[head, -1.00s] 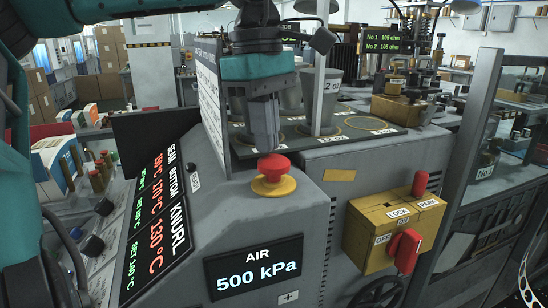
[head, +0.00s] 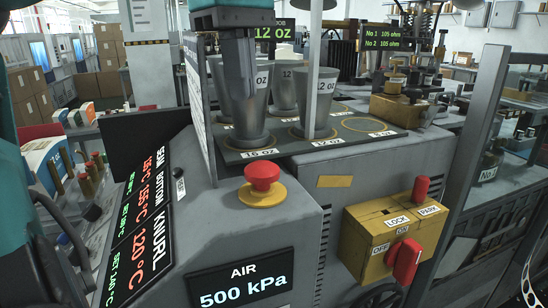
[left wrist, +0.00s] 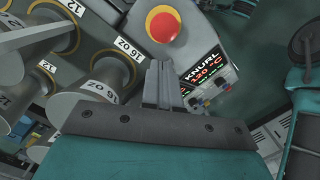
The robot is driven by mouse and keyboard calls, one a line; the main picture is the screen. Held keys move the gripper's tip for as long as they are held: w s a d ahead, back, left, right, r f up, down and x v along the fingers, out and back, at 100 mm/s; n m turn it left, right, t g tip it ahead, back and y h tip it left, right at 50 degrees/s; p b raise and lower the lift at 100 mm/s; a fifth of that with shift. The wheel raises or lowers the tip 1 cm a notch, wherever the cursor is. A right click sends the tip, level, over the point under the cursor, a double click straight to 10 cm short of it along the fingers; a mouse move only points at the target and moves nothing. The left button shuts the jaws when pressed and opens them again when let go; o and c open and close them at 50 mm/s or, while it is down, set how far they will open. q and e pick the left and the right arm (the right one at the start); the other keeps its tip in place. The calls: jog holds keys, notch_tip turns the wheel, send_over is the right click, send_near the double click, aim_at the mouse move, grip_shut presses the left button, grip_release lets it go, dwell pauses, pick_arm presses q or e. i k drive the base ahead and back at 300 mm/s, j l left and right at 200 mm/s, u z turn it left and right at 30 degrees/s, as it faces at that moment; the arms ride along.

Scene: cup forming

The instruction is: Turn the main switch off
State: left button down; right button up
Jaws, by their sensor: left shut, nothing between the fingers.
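The main switch is a red handle (head: 404,259) on the front of a yellow box (head: 362,238) at the right of the grey machine. Labels OFF, ON, LOCK and PARK are on the box. The handle stands nearly upright, with its top below ON. A second red piece (head: 420,189) stands upright near PARK. My left gripper (head: 245,110) is shut and empty, pointing down in front of the cup-shaped forms, above and behind the red mushroom button (head: 262,177). In the left wrist view its fingers (left wrist: 158,70) point toward that button (left wrist: 163,25). My right gripper is not in view.
The button sits on a yellow base beside a dark temperature display (head: 140,230) and an AIR display (head: 240,285) reading 500 kPa. Several grey cup forms (head: 318,95) stand on a plate behind. A dark post and glass panel (head: 465,130) rise right of the yellow box.

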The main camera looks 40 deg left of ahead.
aim_at(405, 256)
jog(key=k+l, duration=0.25)
jog(key=l, duration=0.15)
jog(key=k+l, duration=0.25)
jog(key=l, duration=0.15)
jog(key=k+l, duration=0.25)
jog(key=l, duration=0.15)
jog(key=k+l, duration=0.3)
jog(key=l, duration=0.1)
